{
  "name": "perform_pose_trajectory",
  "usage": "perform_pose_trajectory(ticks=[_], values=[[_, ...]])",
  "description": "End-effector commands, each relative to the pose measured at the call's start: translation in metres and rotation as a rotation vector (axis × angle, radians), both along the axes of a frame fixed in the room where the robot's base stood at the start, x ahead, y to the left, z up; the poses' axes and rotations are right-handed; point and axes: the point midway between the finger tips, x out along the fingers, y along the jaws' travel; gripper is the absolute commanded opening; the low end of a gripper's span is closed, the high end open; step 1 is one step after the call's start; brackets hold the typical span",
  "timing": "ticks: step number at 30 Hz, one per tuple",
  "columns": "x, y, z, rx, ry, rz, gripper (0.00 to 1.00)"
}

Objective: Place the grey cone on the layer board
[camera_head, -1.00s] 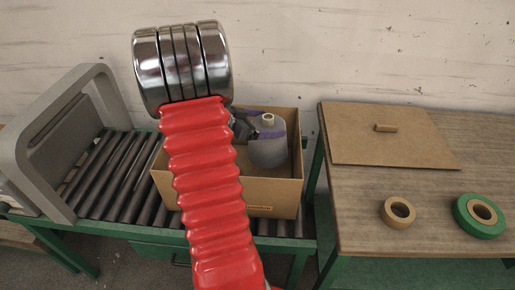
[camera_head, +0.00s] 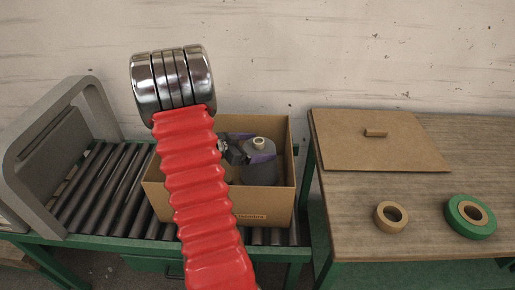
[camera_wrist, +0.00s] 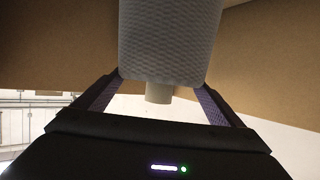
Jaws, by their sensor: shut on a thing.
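The grey cone (camera_head: 259,168) stands about upright inside the cardboard box, its pale tube end up. My gripper (camera_head: 252,154) reaches into the box from the left, and its purple-padded fingers are shut on the cone near its narrow top. In the wrist view the textured grey cone (camera_wrist: 168,42) shows with its pale tube end between the two fingers of my gripper (camera_wrist: 160,88). Whether its base touches the box floor is hidden. The layer board (camera_head: 375,150), a flat brown sheet with a small wooden block (camera_head: 376,133) on it, lies on the right table.
The cardboard box (camera_head: 268,206) stands on a roller conveyor (camera_head: 92,188) with a grey arch (camera_head: 35,150) at left. The wooden table (camera_head: 440,190) also holds a tan tape roll (camera_head: 379,222) and a green one (camera_head: 459,222). A gap separates conveyor and table.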

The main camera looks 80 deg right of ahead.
Motion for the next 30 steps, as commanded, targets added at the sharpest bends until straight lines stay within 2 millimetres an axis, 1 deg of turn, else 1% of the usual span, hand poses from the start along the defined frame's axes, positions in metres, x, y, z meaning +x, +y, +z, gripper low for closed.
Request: perform_pose_trajectory(ticks=[4,14,15,18,26,30], values=[[0.0005,-0.0008,-0.0072,-0.003,0.001,0.002,0.28],[0.0009,-0.0006,-0.0083,-0.003,0.001,0.001,0.28],[0.0007,-0.0001,-0.0094,-0.001,0.0,0.002,0.93],[0.0008,0.0,-0.0093,-0.001,0.0,0.002,1.0],[0.0009,-0.0001,-0.0086,-0.001,0.0,0.002,1.0],[0.006,0.005,-0.0056,0.0,0.0,0.004,1.0]])
